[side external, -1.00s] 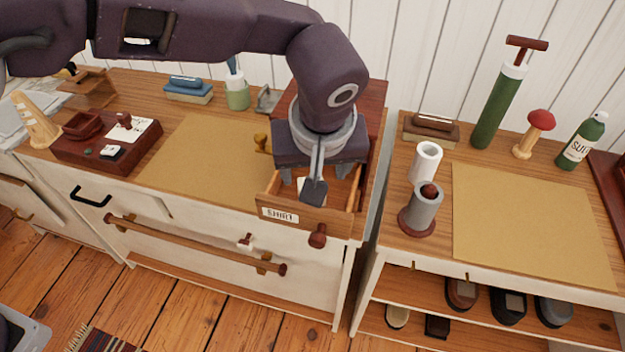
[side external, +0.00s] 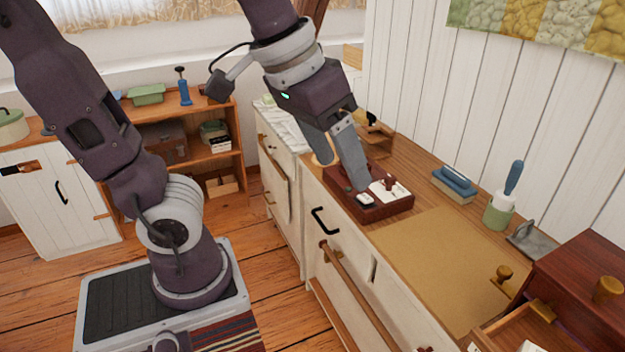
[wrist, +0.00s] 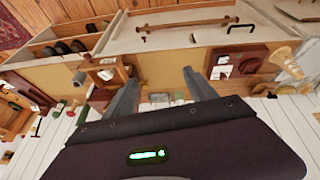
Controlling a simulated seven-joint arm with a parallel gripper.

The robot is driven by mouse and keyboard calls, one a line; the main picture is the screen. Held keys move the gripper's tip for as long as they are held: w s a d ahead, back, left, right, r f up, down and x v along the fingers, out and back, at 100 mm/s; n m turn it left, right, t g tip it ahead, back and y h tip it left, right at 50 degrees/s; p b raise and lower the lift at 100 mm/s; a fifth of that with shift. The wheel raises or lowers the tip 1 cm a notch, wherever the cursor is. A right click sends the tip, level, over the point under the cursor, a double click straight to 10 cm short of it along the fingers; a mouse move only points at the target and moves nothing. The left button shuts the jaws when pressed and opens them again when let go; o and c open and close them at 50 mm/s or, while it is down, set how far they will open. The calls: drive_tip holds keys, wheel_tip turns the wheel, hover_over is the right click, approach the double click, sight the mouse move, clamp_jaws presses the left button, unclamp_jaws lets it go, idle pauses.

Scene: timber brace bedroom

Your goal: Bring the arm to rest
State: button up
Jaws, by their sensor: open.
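My gripper (side external: 340,152) is open, its two grey fingers apart, and I see nothing between them. In the side external view it is raised in front of the dark red tray (side external: 385,211) on the dresser top, and its fingers overlap that tray in the picture. In the wrist view my gripper (wrist: 157,80) shows both fingers spread, with the dresser front beyond them. The same red tray (wrist: 255,53) is right of the fingers there. A drawer box (side external: 500,330) with its drawer out stands at the lower right.
The dresser top holds a tan mat (side external: 430,255), a blue-topped brush (side external: 456,180), a green cup (side external: 498,212) and a grey metal piece (side external: 530,240). A wooden shelf (side external: 190,150) stands behind at left. The floor (side external: 285,280) before the dresser is open.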

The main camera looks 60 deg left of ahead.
drive_tip(key=s+a+f+m, duration=0.1)
drive_tip(key=s+a+f, duration=0.1)
drive_tip(key=s, duration=0.5)
drive_tip(key=shift+a+f+t+y, duration=0.3)
drive_tip(key=shift+f+t, duration=0.1)
drive_tip(key=shift+f, duration=0.35)
